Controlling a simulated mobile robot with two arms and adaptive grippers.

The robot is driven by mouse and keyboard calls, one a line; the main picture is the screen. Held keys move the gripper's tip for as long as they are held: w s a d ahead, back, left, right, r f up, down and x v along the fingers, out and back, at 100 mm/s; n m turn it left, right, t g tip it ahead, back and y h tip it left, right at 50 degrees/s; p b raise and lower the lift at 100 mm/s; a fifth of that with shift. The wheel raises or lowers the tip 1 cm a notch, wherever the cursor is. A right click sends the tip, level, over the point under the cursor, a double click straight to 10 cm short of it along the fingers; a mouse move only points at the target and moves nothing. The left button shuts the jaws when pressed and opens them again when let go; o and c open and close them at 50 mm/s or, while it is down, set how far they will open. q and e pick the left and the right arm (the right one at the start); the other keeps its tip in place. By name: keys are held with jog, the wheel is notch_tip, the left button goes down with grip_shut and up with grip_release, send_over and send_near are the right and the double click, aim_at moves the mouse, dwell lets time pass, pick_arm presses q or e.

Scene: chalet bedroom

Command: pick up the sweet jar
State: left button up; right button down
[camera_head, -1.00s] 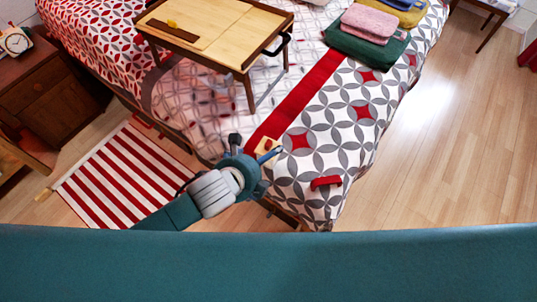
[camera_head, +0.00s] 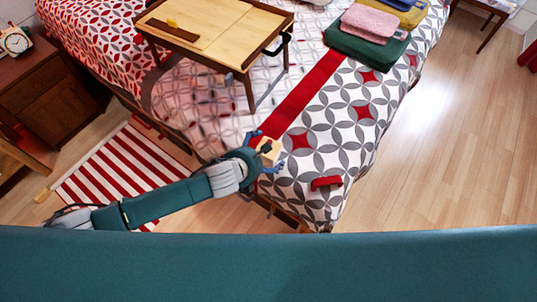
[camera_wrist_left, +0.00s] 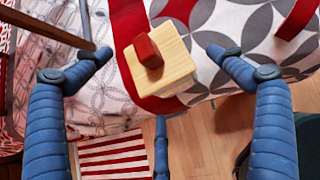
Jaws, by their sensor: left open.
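The sweet jar seems to be the piece with a square, pale wooden top and a small red block on it, between my fingers in the left wrist view (camera_wrist_left: 178,72). It stands near the bed's edge; in the head view only its pale top (camera_head: 275,151) shows, partly hidden by my gripper. A gap shows between each finger and the top. My right gripper is not in view.
A wooden bed tray table (camera_head: 215,35) stands on the bed behind the jar. A small red object (camera_head: 326,183) lies at the bed's corner. Folded textiles (camera_head: 366,45) are stacked farther back. A nightstand (camera_head: 48,90) is at left; open floor (camera_head: 440,140) lies at right.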

pick_arm(q)
jog(key=x, duration=0.4)
jog(key=shift+w+a+f, duration=0.1)
jog(key=shift+w+a, duration=0.05)
jog(key=shift+c, duration=0.3)
jog(key=c, duration=2)
